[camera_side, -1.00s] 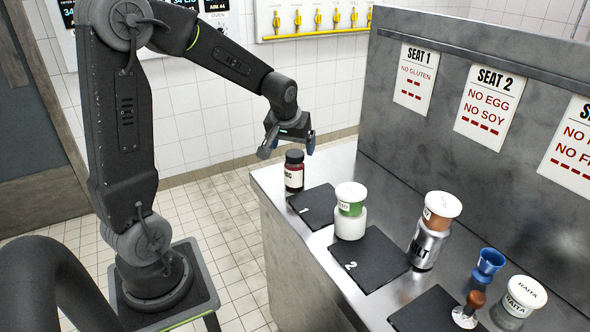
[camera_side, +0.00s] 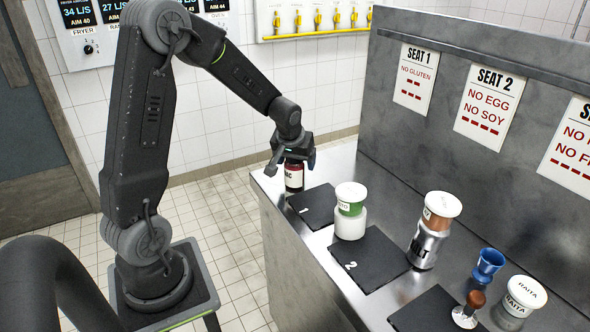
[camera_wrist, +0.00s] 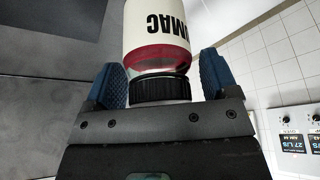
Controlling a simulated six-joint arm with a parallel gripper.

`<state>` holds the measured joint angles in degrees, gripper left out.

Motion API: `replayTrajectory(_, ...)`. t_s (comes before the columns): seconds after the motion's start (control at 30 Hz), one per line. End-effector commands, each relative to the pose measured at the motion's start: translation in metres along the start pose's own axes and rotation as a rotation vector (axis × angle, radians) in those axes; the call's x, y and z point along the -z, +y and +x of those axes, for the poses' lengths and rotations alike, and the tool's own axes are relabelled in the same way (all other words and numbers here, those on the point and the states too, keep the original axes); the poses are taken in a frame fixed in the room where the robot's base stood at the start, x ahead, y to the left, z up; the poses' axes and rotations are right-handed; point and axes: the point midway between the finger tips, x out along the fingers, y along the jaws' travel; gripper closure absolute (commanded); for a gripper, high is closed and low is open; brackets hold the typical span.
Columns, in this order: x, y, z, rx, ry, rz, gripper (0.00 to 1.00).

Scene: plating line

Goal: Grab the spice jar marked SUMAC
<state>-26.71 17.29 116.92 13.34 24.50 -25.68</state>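The SUMAC jar (camera_side: 294,178) stands upright at the far left end of the steel counter, with dark red contents and a white label. In the wrist view the jar (camera_wrist: 157,35) shows its label reading "UMAC" upside down, with its black ribbed lid (camera_wrist: 160,88) nearest me. My gripper (camera_side: 296,160) is over the jar from above. In the wrist view my gripper's blue finger pads (camera_wrist: 162,76) are on either side of the lid, with a visible gap on each side. The gripper is open. In the side view the lid is hidden behind the gripper.
Slate mat 1 (camera_side: 306,212) lies just right of the jar. A white jar (camera_side: 350,224) with a green-and-white tub on top stands near slate mat 2 (camera_side: 383,277). A metal SALT shaker (camera_side: 427,247) carries another tub. A steel partition (camera_side: 440,150) stands behind.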

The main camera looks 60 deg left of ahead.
Motion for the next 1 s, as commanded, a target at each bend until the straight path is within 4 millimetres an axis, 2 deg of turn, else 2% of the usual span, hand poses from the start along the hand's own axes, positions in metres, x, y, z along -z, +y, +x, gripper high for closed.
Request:
replayTrajectory(0.07,0.000,0.000,0.000,0.000,0.000,0.000,0.28)
replayTrajectory(0.5,0.000,0.000,0.000,0.000,0.000,0.000,0.70)
replayTrajectory(0.8,0.001,0.000,-0.003,-0.001,0.002,0.000,0.70)
replayTrajectory(1.0,0.008,0.000,-0.018,-0.001,0.005,-0.001,0.70)
